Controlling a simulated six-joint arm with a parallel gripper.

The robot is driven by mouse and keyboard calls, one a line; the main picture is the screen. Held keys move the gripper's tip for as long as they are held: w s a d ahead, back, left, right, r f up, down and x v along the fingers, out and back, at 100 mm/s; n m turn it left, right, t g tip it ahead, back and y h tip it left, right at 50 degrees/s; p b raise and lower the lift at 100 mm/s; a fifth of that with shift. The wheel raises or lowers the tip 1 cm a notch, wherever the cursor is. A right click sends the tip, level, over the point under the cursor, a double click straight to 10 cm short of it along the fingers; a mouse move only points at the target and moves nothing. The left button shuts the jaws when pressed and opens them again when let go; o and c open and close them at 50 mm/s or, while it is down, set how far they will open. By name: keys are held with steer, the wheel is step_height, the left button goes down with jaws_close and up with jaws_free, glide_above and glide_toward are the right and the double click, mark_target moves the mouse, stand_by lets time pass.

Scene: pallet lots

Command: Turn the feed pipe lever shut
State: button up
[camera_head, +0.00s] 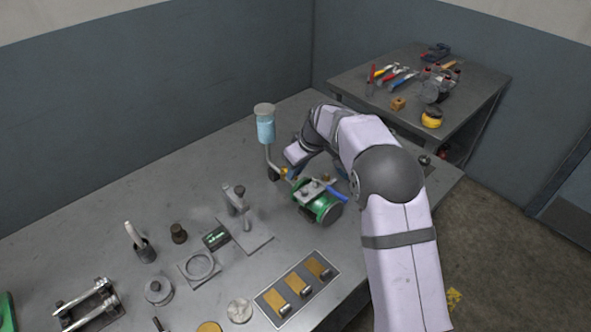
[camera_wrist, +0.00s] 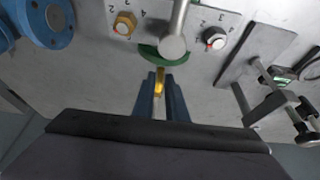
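The feed pipe is a grey pipe (camera_head: 269,157) under a blue-filled cup (camera_head: 265,130), at the back of the bench. Its lever is a small yellow handle that shows in the wrist view (camera_wrist: 159,80) and as a yellow spot at the pipe's foot in the head view (camera_head: 284,171). My gripper (camera_wrist: 160,78) has its two blue fingers on either side of the lever, with narrow gaps that look open. The lever's far end and any finger contact are hard to make out. In the head view my arm hides most of the gripper.
A numbered plate with knobs (camera_wrist: 124,24) lies near the fingers. A stand (camera_head: 240,205), a ring fixture (camera_head: 199,267) and a tray (camera_head: 270,302) occupy the front. A second table (camera_head: 480,85) holds tools.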

jaws_close()
steer(key=a+m+h+p, duration=0.5)
steer(key=a+m+h, duration=0.1)
steer(key=m, duration=1)
steer(key=shift+s+a+m, duration=0.2)
steer(key=shift+a+m, duration=0.1)
steer(key=shift+a, duration=0.2)
steer(key=shift+a+m+p, duration=0.1)
steer(key=shift+m+p, duration=0.2)
steer(key=shift+p, duration=0.15)
steer(key=o, duration=0.6)
jaws_free()
steer(key=shift+c, duration=0.2)
